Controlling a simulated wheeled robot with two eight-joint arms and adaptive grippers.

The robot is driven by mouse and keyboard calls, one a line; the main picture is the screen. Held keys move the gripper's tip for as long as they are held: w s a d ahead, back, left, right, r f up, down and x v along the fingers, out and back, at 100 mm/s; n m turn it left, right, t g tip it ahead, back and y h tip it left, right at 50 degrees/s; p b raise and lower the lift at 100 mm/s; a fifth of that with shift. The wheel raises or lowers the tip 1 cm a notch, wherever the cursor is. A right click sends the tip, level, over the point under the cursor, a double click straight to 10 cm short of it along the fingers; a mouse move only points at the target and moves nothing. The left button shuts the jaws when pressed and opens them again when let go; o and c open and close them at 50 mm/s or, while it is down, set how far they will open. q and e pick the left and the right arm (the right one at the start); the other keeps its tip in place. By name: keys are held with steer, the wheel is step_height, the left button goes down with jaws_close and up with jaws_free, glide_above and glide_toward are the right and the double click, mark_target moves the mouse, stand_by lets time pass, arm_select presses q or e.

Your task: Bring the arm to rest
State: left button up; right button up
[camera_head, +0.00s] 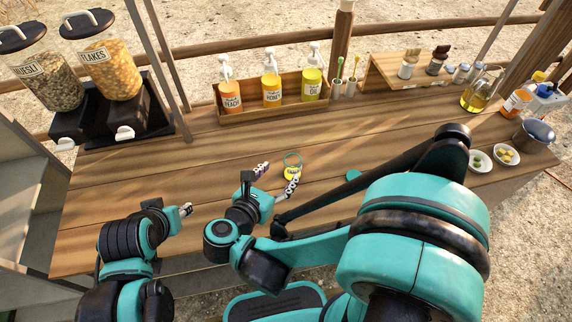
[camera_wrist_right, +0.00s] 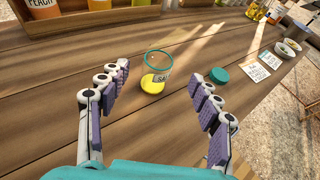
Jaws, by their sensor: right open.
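My right gripper (camera_head: 279,173) is open and empty, low over the wooden counter. Its two fingers also show in the right wrist view (camera_wrist_right: 165,80), spread wide with a gap between them. A small clear jar (camera_wrist_right: 154,80) with a teal rim, a label and yellow contents stands upright just ahead of the fingertips, apart from both fingers. In the head view the jar (camera_head: 292,172) is close to the right fingertip. My left gripper (camera_head: 187,210) is over the counter's front left part; its fingers are too small and overlapped to judge.
A teal lid (camera_wrist_right: 219,75) lies right of the jar, beside paper labels (camera_wrist_right: 257,72). Pump bottles (camera_head: 271,90) stand in a wooden box behind. Cereal dispensers (camera_head: 108,70) are at the left. Small bowls (camera_head: 506,155) and a metal pot (camera_head: 533,138) are at the right. The counter's left middle is clear.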

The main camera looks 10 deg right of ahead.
steer(key=w+a+r+n+t+y, duration=0.2)
steer(key=w+r+n+t+y, duration=0.15)
steer(key=r+n, duration=0.4)
steer(key=w+a+r+n+t+y, duration=0.25)
steer(key=r+n+y, duration=0.25)
steer(key=r+n, duration=0.3)
steer(key=w+a+r+n+t+y, duration=0.1)
steer(key=w+r+n+t+y, duration=0.25)
steer(key=r+n, duration=0.5)
steer(key=s+d+f+n+g+h, duration=0.1)
steer(key=s+d+f+n+g, duration=0.5)
steer(key=f+n, duration=0.4)
steer(key=s+d+f+n+g+h, duration=0.2)
steer(key=s+d+f+n+g, duration=0.5)
steer(key=f, duration=0.5)
steer(key=s+d+n, duration=0.1)
steer(key=d+n, duration=0.1)
steer(key=shift+s+d+f+n+h, duration=0.2)
steer(key=shift+s+n+h, duration=0.1)
steer(key=shift+s+n, duration=0.1)
